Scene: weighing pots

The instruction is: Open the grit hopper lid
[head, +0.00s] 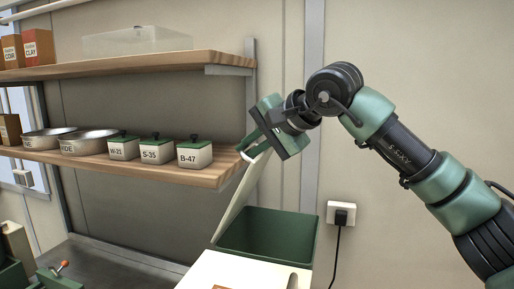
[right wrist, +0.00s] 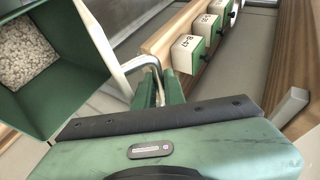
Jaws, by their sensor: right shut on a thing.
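The grit hopper (head: 268,235) stands below and right of the shelves, its green inside showing. Its cream lid (head: 236,200) stands raised, tilted up along the hopper's left side. My right gripper (head: 250,150) is at the lid's upper end, shut on the pale lid handle. In the right wrist view the gripper fingers (right wrist: 158,92) close around the bent handle bar (right wrist: 142,64), beside the lid's edge (right wrist: 98,45). Pale grit (right wrist: 25,52) shows inside the open hopper. My left gripper is not in view.
The lower wooden shelf (head: 212,174) ends close to the lid and gripper; it holds the B-47 pot (head: 194,155), other labelled pots and metal pans (head: 88,142). A clear bin (head: 138,40) sits on the upper shelf. A wall socket (head: 341,213) with a cable is right of the hopper.

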